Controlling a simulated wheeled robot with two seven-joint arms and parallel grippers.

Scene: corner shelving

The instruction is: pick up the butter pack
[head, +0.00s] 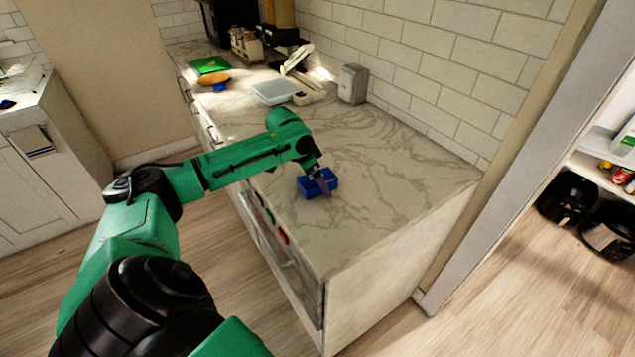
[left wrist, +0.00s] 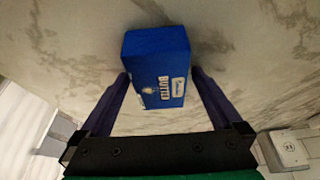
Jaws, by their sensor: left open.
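The butter pack is a blue box (head: 308,188) with white lettering, resting on the marble counter (head: 370,210) near its front part. My left gripper (head: 321,182) is at the pack, pointing down. In the left wrist view the open fingers (left wrist: 160,88) stand on either side of the pack's near end, with a gap visible on the right. I cannot tell whether the left finger touches it. My right gripper is in neither view.
A green board (head: 209,65), an orange plate (head: 214,77), a pale tray (head: 274,92) and a grey box (head: 353,83) stand farther back on the counter. The counter around the pack is clear. A tiled wall (head: 430,60) runs behind it.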

